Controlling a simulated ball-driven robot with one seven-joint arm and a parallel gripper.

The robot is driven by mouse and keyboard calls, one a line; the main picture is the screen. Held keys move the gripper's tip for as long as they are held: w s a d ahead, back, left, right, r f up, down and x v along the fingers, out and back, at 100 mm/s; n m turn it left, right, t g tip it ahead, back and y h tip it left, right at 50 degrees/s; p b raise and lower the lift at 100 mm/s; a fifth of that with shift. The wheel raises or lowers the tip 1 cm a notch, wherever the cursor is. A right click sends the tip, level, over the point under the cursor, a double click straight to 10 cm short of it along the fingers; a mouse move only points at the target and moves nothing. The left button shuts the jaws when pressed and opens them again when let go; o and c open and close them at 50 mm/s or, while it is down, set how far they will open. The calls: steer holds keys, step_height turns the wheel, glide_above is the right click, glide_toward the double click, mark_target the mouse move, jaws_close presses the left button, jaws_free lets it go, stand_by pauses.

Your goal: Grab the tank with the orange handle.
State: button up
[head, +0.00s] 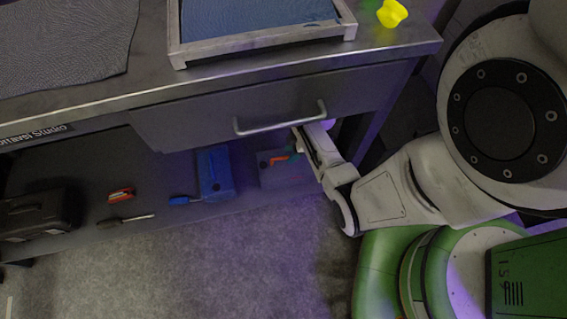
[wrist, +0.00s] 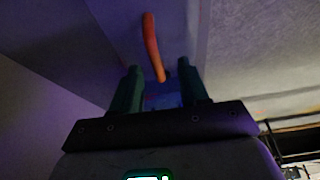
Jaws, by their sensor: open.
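The tank with the orange handle (head: 278,160) sits on the shelf under the bench in the head view. Its dark body (head: 272,179) is dim and partly hidden by my arm. My gripper (head: 295,149) is at the tank's upper right, close to the orange handle. In the wrist view the orange handle (wrist: 152,46) runs down from the top, and its lower end lies near the gap between my two dark green fingers (wrist: 161,78). The fingers are apart and hold nothing. I cannot tell whether they touch the handle.
A blue tank (head: 215,172) with a blue handle stands left of it. A red tool (head: 121,194), a screwdriver (head: 125,220) and a black case (head: 38,213) lie farther left. The closed drawer (head: 275,108) overhangs the shelf. The carpet in front is clear.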

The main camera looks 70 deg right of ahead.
mark_target(285, 157)
steer(key=b+x, duration=0.1)
steer(key=x, duration=0.1)
steer(key=b+x, duration=0.1)
steer(key=x, duration=0.2)
steer(key=shift+w+d+f, duration=0.15)
steer(key=shift+w+f, duration=0.05)
steer(key=shift+w, duration=0.3)
jaws_close()
stand_by(1.0)
